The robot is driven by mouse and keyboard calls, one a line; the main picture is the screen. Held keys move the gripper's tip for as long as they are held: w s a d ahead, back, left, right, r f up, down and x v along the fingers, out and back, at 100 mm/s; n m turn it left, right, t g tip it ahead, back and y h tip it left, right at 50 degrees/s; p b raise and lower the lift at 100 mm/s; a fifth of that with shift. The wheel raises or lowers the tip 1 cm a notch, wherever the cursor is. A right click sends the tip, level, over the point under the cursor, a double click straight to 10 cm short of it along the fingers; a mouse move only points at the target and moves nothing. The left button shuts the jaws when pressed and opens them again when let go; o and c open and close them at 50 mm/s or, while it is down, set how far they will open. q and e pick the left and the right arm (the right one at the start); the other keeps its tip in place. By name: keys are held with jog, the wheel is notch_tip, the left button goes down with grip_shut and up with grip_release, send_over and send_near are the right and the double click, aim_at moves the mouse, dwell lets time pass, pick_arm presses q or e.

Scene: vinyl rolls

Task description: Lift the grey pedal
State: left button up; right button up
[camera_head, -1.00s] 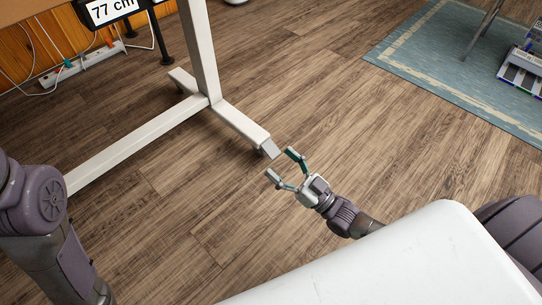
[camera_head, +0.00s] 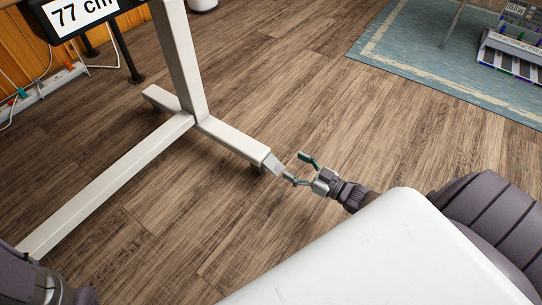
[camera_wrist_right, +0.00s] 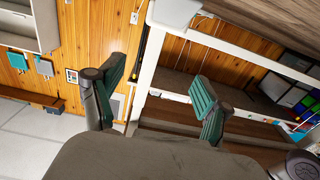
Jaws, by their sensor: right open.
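The grey pedal (camera_head: 274,165) is a small flat plate at the near end of the white desk foot (camera_head: 232,139), tilted down toward the floor. My right gripper (camera_head: 298,167) is open just to the right of the pedal, with nothing between its fingers. Its lower finger is very near the pedal's right edge; I cannot tell whether they touch. In the right wrist view, the two green-padded fingers (camera_wrist_right: 160,85) stand apart. I cannot make out the pedal for certain there. My left gripper is out of view; only parts of my left arm show at the lower left.
The white desk leg (camera_head: 180,60) rises behind the foot, with a long floor bar (camera_head: 105,187) running to the lower left. A display reading 77 cm (camera_head: 80,12) hangs at upper left. A blue rug (camera_head: 410,60) with a rack (camera_head: 510,50) lies upper right. Wooden floor is clear between.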

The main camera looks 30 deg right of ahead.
jog(key=b, duration=0.5)
send_near(277, 167)
jog(key=w, duration=0.1)
jog(key=w+a+f, duration=0.1)
jog(key=w, duration=0.1)
jog(key=shift+w+a, duration=0.1)
jog(key=shift+a, duration=0.05)
jog(key=b+x, duration=0.1)
jog(key=x, duration=0.1)
jog(key=b+x, duration=0.1)
jog(key=x, duration=0.1)
jog(key=r+b+x, duration=0.1)
jog(key=x, duration=0.2)
jog(key=shift+b, duration=0.3)
grip_shut()
